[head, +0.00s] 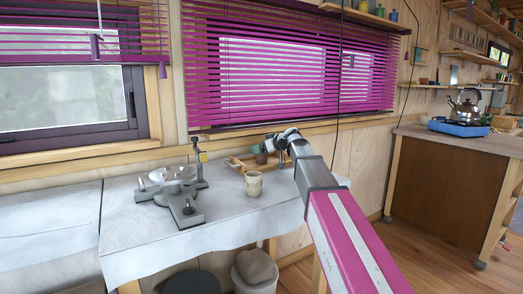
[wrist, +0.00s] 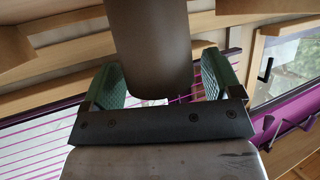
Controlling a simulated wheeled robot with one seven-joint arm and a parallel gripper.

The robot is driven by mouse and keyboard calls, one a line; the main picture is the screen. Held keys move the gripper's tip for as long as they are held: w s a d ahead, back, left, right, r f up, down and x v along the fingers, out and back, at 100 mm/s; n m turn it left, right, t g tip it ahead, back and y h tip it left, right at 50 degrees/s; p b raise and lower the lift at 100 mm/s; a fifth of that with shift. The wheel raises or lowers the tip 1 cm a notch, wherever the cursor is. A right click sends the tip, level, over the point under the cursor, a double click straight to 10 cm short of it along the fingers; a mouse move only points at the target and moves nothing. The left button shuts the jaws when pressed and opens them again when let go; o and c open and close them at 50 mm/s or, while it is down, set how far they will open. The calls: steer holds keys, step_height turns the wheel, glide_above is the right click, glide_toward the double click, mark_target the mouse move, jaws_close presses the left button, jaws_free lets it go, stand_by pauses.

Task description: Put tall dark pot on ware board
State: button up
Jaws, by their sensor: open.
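A tall, smooth, dark brown pot (wrist: 152,45) fills the middle of the wrist view. It stands between the two green-padded fingers of my gripper (wrist: 172,82), which are open. Whether either pad touches it I cannot tell. In the head view my gripper (head: 268,146) is at the back of the cloth-covered table, by a small dark pot (head: 261,157) that is partly hidden by it. A light wooden board or rack (head: 237,163), which looks like the ware board, lies there at the back of the table, partly covered by my arm.
A cream cup (head: 253,185) stands on the table (head: 222,216) in front of the wooden rack. A grey metal device (head: 176,190) stands to the left. Purple blinds (head: 290,75) hang behind. The front right of the tabletop is bare.

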steer(key=v, duration=1.1)
steer(key=shift+s+d+r, duration=0.2)
steer(key=shift+s+d, duration=0.05)
